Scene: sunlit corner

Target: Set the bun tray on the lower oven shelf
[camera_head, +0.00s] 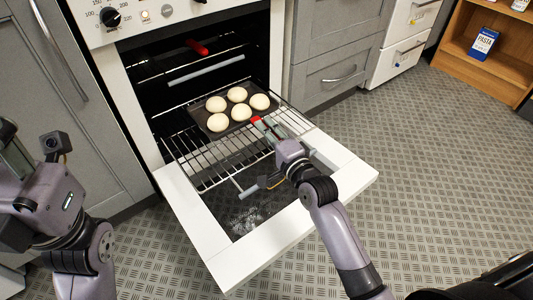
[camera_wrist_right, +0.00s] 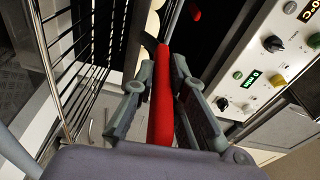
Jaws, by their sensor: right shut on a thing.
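The dark bun tray (camera_head: 222,133) carries several pale round buns (camera_head: 237,94). It is at the back part of the pulled-out wire shelf (camera_head: 205,160), in front of the oven cavity. I cannot tell whether it rests on the wires or is just above them. My right gripper (camera_head: 268,128) is at the tray's right side, shut on its red handle (camera_wrist_right: 161,105), which lies between the fingers in the wrist view. My left arm is at the left edge of the head view; its fingers cannot be made out.
The oven door (camera_head: 330,185) is folded down below the shelf. Higher in the cavity is another rack with a grey front bar (camera_head: 206,70) and a red piece (camera_head: 197,47). Grey cabinets (camera_head: 335,72) flank the oven.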

